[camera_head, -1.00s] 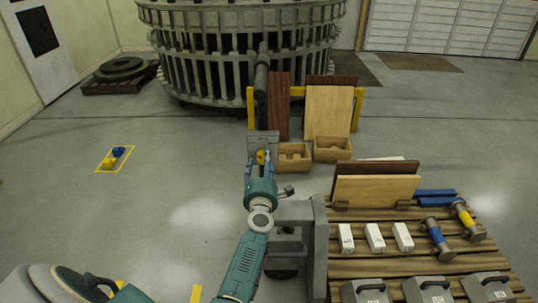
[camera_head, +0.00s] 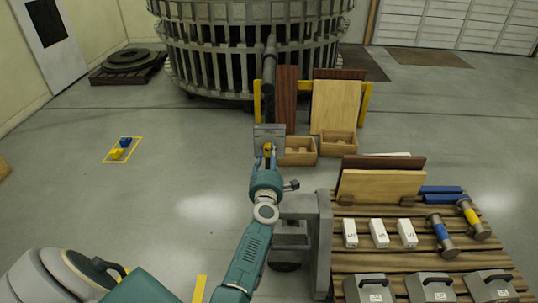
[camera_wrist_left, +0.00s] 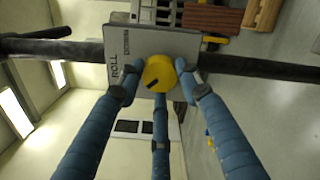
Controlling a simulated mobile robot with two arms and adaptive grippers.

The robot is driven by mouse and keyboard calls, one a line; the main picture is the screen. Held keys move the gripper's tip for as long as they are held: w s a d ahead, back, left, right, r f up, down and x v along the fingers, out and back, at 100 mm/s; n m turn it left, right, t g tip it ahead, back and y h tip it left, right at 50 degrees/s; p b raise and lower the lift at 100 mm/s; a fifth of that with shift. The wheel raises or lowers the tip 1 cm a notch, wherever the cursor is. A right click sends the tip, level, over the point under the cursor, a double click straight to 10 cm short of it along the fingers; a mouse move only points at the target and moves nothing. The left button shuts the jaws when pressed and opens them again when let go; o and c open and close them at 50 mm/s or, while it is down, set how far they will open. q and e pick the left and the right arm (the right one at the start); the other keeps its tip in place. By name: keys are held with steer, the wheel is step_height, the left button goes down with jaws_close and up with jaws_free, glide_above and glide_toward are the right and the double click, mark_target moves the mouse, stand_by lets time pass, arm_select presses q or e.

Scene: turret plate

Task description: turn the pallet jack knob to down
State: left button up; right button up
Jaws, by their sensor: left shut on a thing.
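The pallet jack knob (camera_wrist_left: 159,75) is yellow and round with a dark pointer mark, on a grey plate (camera_wrist_left: 190,45) fixed to a dark bar. The left wrist view shows the word ROLL on the plate; other lettering is too small to read. My left gripper (camera_wrist_left: 160,82) is shut on the knob, its blue fingers around the rim. In the head view the knob (camera_head: 268,150) is a small yellow spot between the fingertips, in front of the plate (camera_head: 270,132). My right gripper is not in view.
A slatted pallet (camera_head: 360,262) at the right carries boards, white boxes, grey cases and blue and yellow cylinders. Wooden boxes (camera_head: 299,150) stand just right of the plate. Open floor (camera_head: 190,180) lies to the left.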

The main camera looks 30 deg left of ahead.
arm_select(q)
steer(key=m+p, duration=0.1)
steer(key=m, duration=0.2)
steer(key=m+p, duration=0.1)
steer(key=m, duration=0.1)
steer(key=shift+r+p, duration=0.25)
steer(key=shift+p, duration=0.05)
steer(key=m+p, duration=0.2)
steer(key=m, duration=0.3)
steer(key=m+p, duration=0.2)
steer(key=m, duration=0.2)
steer(key=shift+w+a+r+m, duration=0.1)
steer(key=shift+m, duration=0.2)
steer(key=shift+m+p, duration=0.65)
steer(key=shift+m, duration=1.35)
steer(key=o, duration=1.1)
steer(key=shift+o, duration=0.2)
steer(key=shift+f, duration=0.25)
